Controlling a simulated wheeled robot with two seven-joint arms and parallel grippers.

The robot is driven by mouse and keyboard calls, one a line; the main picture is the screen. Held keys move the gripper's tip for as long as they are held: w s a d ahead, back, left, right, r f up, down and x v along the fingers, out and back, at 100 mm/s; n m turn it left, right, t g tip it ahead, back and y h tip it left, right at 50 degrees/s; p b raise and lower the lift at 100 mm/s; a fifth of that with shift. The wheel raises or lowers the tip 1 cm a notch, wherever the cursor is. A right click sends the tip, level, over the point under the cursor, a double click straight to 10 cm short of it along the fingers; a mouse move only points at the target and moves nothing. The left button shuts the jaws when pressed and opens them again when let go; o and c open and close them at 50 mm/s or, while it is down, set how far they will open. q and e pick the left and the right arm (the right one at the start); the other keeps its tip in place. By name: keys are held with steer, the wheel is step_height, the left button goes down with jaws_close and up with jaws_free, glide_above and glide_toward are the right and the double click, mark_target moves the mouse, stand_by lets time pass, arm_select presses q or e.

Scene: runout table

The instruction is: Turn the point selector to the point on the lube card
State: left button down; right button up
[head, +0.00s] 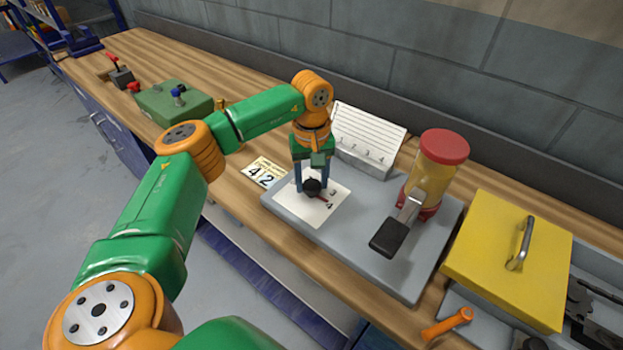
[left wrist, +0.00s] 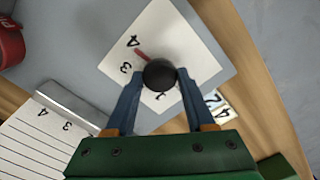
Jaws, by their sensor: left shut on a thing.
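The point selector is a round black knob (head: 312,187) with a red pointer on a white dial plate (head: 300,208). In the left wrist view the knob (left wrist: 160,75) sits between the fingertips, and the pointer (left wrist: 144,55) lies between 3 and 4, nearer 4. My left gripper (head: 311,184) comes down from above, its blue fingers shut on the knob; it also shows in the left wrist view (left wrist: 160,84). A small card (head: 264,172) on the bench, left of the dial, reads 4 and 2. The dial's other numerals are partly hidden by the gripper.
A lined card (head: 367,135) numbered 1 to 4 stands behind the dial on the grey base plate (head: 350,240). A red-capped jar pump (head: 442,165) with a black-handled lever stands right of it. A yellow lidded box (head: 507,255) is farther right. A green box (head: 174,102) lies at left.

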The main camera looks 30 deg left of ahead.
mark_target(312, 185)
arm_select(q)
steer(key=shift+m, duration=0.7)
steer(key=shift+c, duration=1.3)
jaws_free()
step_height(312, 185, up, 7)
steer(key=shift+r+b, duration=0.1)
steer(key=shift+b, duration=0.55)
